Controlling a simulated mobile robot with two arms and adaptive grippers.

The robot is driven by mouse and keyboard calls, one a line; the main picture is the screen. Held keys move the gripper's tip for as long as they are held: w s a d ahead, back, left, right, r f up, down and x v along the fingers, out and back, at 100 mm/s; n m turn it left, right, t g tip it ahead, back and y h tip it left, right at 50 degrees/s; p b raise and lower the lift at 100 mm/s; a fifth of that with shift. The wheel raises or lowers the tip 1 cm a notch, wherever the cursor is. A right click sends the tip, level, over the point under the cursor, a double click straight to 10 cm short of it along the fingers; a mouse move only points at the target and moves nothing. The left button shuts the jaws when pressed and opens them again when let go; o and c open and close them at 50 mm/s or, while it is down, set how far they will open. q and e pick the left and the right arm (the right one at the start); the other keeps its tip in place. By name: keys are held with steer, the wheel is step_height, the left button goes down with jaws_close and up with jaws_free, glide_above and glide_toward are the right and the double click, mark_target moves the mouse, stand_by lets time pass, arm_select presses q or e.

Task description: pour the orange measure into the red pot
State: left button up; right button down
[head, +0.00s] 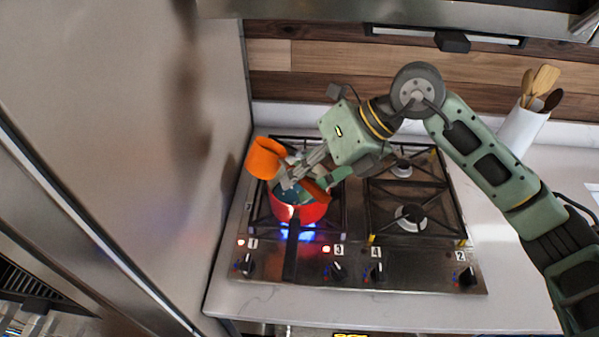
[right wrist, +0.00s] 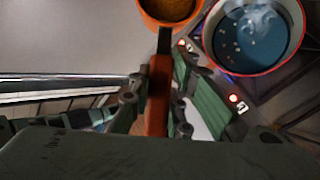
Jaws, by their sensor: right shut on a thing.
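The orange measure (head: 266,158) is in the air at the left rear edge of the red pot (head: 306,211). My right gripper (head: 292,179) is shut on its handle, which stands between the fingers in the right wrist view. There the measure's cup (right wrist: 170,10) shows brown contents inside, cut off by the top edge. The pot (right wrist: 254,38) is beside the cup, not under it, in that view. It holds dark blue liquid with several pale bits and some steam. The gripper partly hides the pot in the head view. My left gripper is not in view.
A tall metal panel (head: 150,120) is close at the left. A white utensil holder (head: 521,127) stands at the right.

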steer(key=shift+r, duration=0.1)
steer(key=shift+w+d+y, duration=0.15)
steer(key=shift+d+y, duration=0.1)
steer(key=shift+y, duration=0.05)
steer(key=shift+a+r+g, duration=0.1)
steer(key=shift+a+g, duration=0.05)
steer(key=shift+g, duration=0.15)
steer(key=shift+w+d+y, duration=0.15)
steer(key=shift+d+y, duration=0.15)
steer(key=shift+a+r, duration=0.1)
steer(key=shift+a, duration=0.05)
steer(key=shift+g+y, duration=0.3)
steer(key=shift+w+d+m, duration=0.1)
steer(key=shift+d+m, duration=0.15)
steer(key=shift+m, duration=0.05)
